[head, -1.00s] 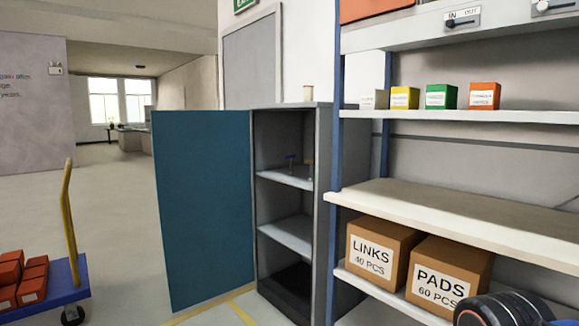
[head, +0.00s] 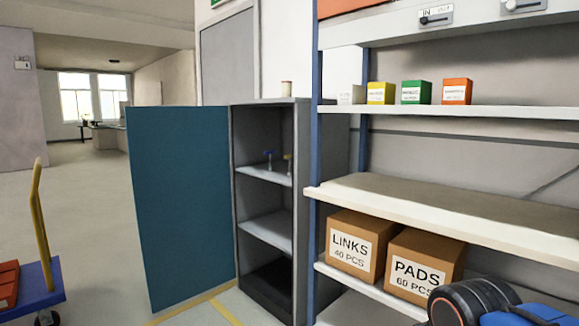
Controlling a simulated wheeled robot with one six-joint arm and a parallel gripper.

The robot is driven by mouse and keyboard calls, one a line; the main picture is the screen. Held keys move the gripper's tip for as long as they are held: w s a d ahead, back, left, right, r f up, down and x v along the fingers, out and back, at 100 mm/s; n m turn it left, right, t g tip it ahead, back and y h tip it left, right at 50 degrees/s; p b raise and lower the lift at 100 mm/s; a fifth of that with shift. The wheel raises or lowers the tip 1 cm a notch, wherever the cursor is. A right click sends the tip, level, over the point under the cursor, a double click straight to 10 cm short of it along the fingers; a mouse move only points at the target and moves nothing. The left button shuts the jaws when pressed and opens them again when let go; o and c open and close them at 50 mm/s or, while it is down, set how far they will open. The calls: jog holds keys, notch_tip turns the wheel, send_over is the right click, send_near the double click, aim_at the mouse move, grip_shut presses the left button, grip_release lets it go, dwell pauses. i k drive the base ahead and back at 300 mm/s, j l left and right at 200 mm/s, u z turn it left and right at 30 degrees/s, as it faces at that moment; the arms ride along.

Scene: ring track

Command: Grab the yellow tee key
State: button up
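The yellow tee key (head: 288,160) is small in the head view. It seems to stand upright on the upper inner shelf (head: 262,175) of the open grey cabinet, near its right wall. A blue tee key (head: 269,157) stands to its left on the same shelf. The shelf rack's blue post is just to the right of the yellow key. My gripper is not in view; only a dark and blue part of my arm shows at the bottom right.
The cabinet's blue door (head: 183,205) stands open to the left. The rack at right holds small boxes and two cartons, LINKS (head: 349,244) and PADS (head: 424,267). A blue cart (head: 40,285) is at far left. Floor between cart and door is clear.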

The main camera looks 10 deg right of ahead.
aim_at(290, 175)
jog(key=i+j, duration=0.15)
jog(key=i, duration=0.55)
jog(key=i+j, duration=0.15)
jog(key=i, duration=0.6)
